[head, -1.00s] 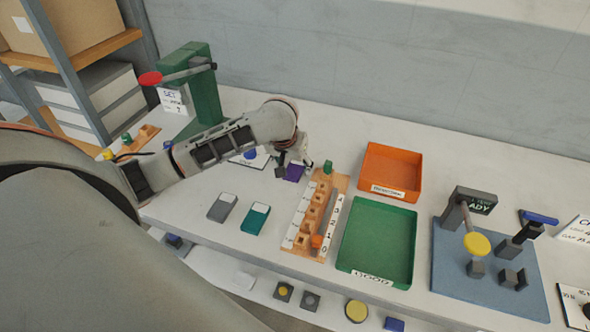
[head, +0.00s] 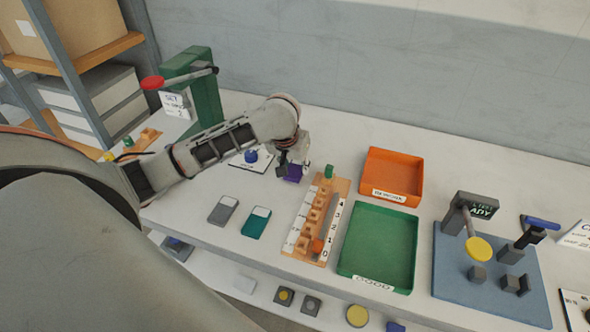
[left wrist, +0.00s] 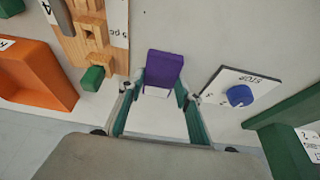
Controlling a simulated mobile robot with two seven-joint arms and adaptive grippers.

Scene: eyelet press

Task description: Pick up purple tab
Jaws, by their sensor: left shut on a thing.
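The purple tab (head: 293,174) is between the fingers of my left gripper (head: 288,165) in the head view. In the left wrist view the purple tab (left wrist: 165,68) shows with a white lower part, and the left gripper's teal-lined fingers (left wrist: 160,99) are closed against its two sides. Whether it is clear of the table is hard to tell. My right gripper is in neither view.
A wooden rack (head: 303,246) with a number strip stands to the right, with green (head: 363,281) and orange (head: 405,203) trays beyond. Grey (head: 224,209) and teal (head: 256,222) tabs lie in front. A blue STOP button (left wrist: 239,96) and green press (head: 207,101) are close by.

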